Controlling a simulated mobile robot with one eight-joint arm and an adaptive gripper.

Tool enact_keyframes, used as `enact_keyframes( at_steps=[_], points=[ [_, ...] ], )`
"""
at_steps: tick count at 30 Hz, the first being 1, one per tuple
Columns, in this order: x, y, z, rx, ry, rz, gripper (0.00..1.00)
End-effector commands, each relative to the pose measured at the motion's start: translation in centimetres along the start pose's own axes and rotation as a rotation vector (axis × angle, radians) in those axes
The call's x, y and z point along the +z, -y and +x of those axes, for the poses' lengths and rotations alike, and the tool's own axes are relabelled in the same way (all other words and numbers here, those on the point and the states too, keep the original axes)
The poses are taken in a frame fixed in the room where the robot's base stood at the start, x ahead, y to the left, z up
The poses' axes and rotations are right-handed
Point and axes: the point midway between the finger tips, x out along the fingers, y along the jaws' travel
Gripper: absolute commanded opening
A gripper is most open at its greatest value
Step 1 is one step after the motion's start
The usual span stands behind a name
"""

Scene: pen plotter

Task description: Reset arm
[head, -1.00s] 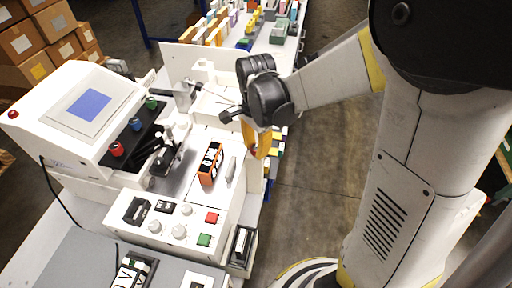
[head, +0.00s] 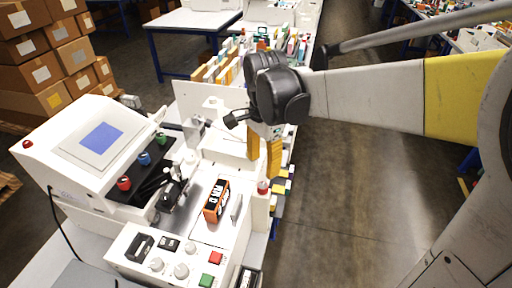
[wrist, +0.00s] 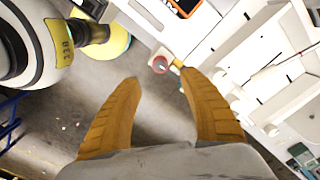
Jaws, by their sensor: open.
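My gripper (head: 263,160) is at the right edge of the plotter machine in the head view, its yellow fingers pointing down. In the wrist view my gripper (wrist: 162,105) has its two yellow fingers spread wide, with nothing between them but grey floor below. The white pen plotter (head: 130,240) stands to the left of the gripper. An orange and black box (head: 216,201) stands on the plotter's bed; a corner of it shows at the top of the wrist view (wrist: 186,5).
The plotter has a blue screen (head: 102,137), red and green buttons (head: 205,281) and several knobs. A red-topped post (head: 263,187) is close to the gripper. Shelves of colourful items (head: 283,40) run behind. Cardboard boxes (head: 55,55) are stacked at the left. Open floor (head: 350,210) lies to the right.

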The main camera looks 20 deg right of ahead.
Motion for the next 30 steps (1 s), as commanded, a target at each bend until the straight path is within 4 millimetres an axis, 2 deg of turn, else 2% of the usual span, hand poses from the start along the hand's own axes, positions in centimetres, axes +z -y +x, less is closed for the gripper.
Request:
enact_keyframes(
  at_steps=[3,6,16,19,23,30],
  points=[
    [0.0,0.0,-1.5,0.0,0.0,0.0,0.5],
    [0.0,0.0,-2.0,0.0,0.0,0.0,0.5],
    [0.0,-0.1,-2.2,-0.002,-0.001,-0.005,0.5],
    [0.2,-0.7,-2.2,-0.028,-0.009,-0.06,0.5],
    [0.7,-2.8,-2.3,-0.119,-0.053,-0.263,0.5],
    [1.8,-7.5,-1.0,-0.318,-0.27,-0.81,0.5]
  ],
)
